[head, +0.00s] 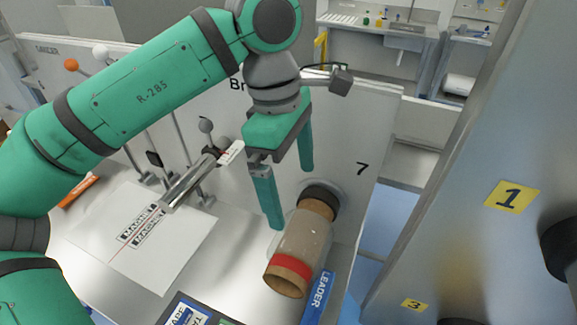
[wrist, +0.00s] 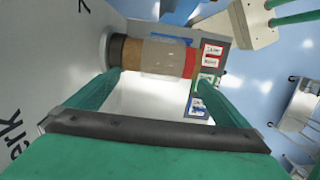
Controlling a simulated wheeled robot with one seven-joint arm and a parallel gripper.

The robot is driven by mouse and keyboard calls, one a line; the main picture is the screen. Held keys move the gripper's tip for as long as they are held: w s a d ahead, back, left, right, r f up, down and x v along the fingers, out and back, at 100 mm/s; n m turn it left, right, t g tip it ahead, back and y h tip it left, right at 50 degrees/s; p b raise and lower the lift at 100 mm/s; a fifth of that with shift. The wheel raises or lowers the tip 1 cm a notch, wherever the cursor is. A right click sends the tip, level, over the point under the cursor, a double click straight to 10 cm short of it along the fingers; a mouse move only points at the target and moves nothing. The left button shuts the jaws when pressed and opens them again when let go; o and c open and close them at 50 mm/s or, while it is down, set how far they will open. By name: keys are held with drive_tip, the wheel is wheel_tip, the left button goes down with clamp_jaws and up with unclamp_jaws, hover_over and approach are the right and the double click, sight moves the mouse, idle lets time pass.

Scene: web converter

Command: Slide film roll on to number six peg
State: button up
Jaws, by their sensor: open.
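The film roll (head: 303,238) is a translucent beige cylinder with a red band and a brown core showing at its near end. It sticks out from the white panel below the number 7, with its far end against a dark round collar (head: 322,195). My gripper (head: 290,199) is open and empty, just above the roll, fingers pointing down. In the wrist view the roll (wrist: 165,57) lies crosswise beyond and between the fingertips (wrist: 158,77); I cannot tell whether they touch it. No label with number six is visible.
A grey panel (head: 455,215) at right carries yellow labels 1 (head: 512,196) and 3 (head: 414,305), with a dark round part (head: 562,248) at the edge. A metal bar (head: 190,182) and a white sheet (head: 140,238) are left of the gripper. A blue LEADER strip (head: 319,296) lies beside the roll.

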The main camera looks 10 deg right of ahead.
sight(292, 251)
drive_tip(key=f, duration=0.2)
drive_tip(key=s+d+f, duration=0.1)
drive_tip(key=f, duration=0.4)
drive_tip(key=shift+s+d+f, duration=0.15)
drive_tip(key=shift+s+f, duration=0.25)
drive_tip(key=shift+f, duration=0.75)
drive_tip(key=shift+w+r, duration=0.1)
drive_tip(key=c, duration=1.7)
drive_tip(key=shift+s+a, duration=0.45)
drive_tip(key=shift+s, duration=0.25)
drive_tip(key=shift+s+a, duration=0.45)
drive_tip(key=shift+s, duration=0.25)
drive_tip(key=shift+s+a, duration=0.45)
drive_tip(key=shift+s, duration=0.25)
drive_tip(key=shift+s+a, duration=0.1)
